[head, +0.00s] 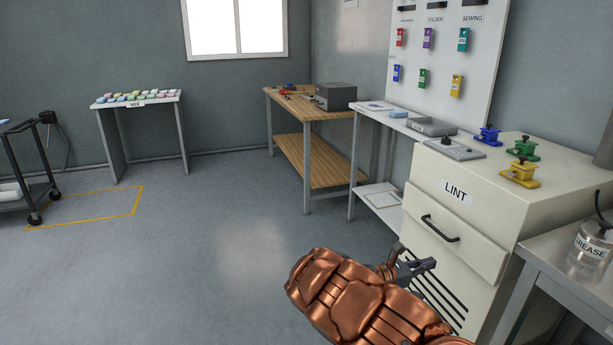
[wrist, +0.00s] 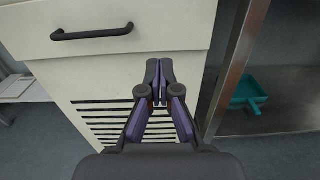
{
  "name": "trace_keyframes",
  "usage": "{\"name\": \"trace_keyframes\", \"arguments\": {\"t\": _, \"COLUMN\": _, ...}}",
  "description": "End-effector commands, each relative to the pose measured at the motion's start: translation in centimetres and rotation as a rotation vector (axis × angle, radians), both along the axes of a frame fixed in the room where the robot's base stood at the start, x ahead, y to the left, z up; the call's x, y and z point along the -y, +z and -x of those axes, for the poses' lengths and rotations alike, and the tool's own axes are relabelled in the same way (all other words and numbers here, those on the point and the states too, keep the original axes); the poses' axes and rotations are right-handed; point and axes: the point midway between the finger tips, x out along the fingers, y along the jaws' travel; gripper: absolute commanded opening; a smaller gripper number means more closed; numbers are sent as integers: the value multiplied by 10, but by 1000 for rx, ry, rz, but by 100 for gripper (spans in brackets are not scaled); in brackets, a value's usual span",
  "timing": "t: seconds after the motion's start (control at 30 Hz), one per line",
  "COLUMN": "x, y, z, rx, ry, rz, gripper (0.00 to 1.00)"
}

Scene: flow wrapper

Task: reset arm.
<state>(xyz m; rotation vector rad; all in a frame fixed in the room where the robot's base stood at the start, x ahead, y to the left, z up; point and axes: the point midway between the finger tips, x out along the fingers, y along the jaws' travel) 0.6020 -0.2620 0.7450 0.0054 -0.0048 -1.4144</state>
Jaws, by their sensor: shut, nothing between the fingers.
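My gripper (wrist: 153,68) is shut and empty, its two fingertips together in the wrist view. It points at the front of the cream cabinet labelled LINT, below the drawer handle (wrist: 92,33) and over the dark vent slots. In the head view my copper-coloured arm reaches from the bottom edge, and my gripper (head: 428,264) shows small in front of the LINT cabinet (head: 480,215). I cannot tell how far the fingertips are from the cabinet front.
A metal table with a grease jar (head: 590,252) stands right of the cabinet. A teal dustpan-like thing (wrist: 248,93) lies low at the right. A wooden workbench (head: 310,115) and a white shelf stand behind. Open floor (head: 200,240) lies to the left.

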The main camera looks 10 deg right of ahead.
Motion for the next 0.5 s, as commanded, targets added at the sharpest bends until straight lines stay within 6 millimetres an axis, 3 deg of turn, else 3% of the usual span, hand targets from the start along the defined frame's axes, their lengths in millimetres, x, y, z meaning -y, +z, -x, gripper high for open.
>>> {"name": "trace_keyframes", "arguments": {"t": 0.17, "x": 14, "y": 31, "z": 27, "rx": 93, "ry": -90, "rz": -18, "gripper": 0}}
{"name": "trace_keyframes", "arguments": {"t": 0.3, "x": 27, "y": 64, "z": 70, "rx": 222, "ry": -221, "rz": -58, "gripper": 0}}
{"name": "trace_keyframes", "arguments": {"t": 0.5, "x": 31, "y": 95, "z": 135, "rx": 412, "ry": -402, "rz": -139, "gripper": 0}}
